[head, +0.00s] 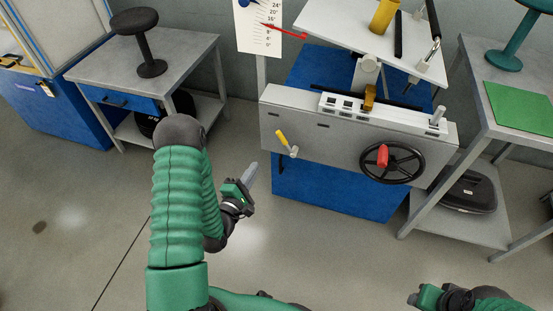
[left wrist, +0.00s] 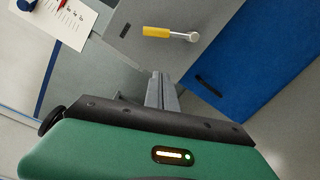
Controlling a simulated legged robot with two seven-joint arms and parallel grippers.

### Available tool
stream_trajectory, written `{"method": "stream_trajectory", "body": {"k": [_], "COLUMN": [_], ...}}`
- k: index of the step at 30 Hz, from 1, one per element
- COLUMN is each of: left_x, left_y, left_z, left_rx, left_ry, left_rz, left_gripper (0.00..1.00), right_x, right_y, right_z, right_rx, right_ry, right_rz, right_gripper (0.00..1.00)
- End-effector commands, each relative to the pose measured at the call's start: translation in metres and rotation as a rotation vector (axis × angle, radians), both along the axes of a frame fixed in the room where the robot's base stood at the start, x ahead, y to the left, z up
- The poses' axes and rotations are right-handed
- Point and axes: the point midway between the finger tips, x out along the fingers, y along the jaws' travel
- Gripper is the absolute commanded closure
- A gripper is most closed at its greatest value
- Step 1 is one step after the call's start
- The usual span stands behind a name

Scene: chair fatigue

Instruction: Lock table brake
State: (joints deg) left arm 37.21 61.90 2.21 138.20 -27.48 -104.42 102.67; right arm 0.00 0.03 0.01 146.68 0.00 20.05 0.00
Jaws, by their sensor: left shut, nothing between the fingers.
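A small lever with a yellow grip (head: 282,138) and a metal pivot sits on the left part of the grey machine front (head: 330,135); I take it for the table brake. It also shows in the left wrist view (left wrist: 157,32), with the grip pointing left of its pivot. My left gripper (head: 252,172) is shut and empty, below and left of the lever and apart from it. Its closed fingers (left wrist: 160,80) point towards the machine front in the left wrist view. My right gripper (head: 412,299) is at the bottom right; its fingers are too unclear to judge.
A black handwheel (head: 392,163) with a red knob (head: 382,156) is on the machine's right half. A tilted white table (head: 340,25) is above. A grey bench (head: 180,55) with a black stool-shaped part (head: 145,45) stands left, another bench (head: 480,85) right. The floor before the machine is clear.

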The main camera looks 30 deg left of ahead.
Motion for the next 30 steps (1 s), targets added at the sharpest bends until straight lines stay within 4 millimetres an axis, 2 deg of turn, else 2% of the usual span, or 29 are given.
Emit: {"method": "stream_trajectory", "body": {"k": [1, 2, 12, 16, 20, 30], "left_x": [-0.005, -0.007, -0.010, -0.003, 0.016, 0.089], "left_y": [0.004, 0.005, 0.007, 0.008, 0.011, 0.025], "left_z": [-0.011, -0.010, -0.004, -0.005, -0.005, -0.005], "left_rx": [-0.045, -0.067, -0.101, -0.098, -0.095, -0.096], "left_ry": [-0.038, -0.057, -0.092, -0.093, -0.096, -0.095], "left_rz": [0.017, 0.023, 0.031, 0.029, 0.028, 0.028], "left_gripper": [1.00, 1.00, 1.00, 1.00, 1.00, 1.00], "right_x": [0.000, 0.000, 0.000, 0.000, 0.000, 0.000], "right_y": [0.000, 0.000, 0.000, 0.000, 0.000, 0.000], "right_z": [-0.012, -0.013, -0.011, -0.013, -0.019, -0.043], "right_rx": [0.000, 0.000, 0.000, 0.000, 0.000, 0.000], "right_ry": [-0.001, -0.001, -0.001, -0.001, -0.001, -0.001], "right_rz": [0.000, 0.000, 0.000, 0.000, 0.000, 0.000], "right_gripper": [0.54, 0.54, 0.54, 0.54, 0.54, 0.54]}}
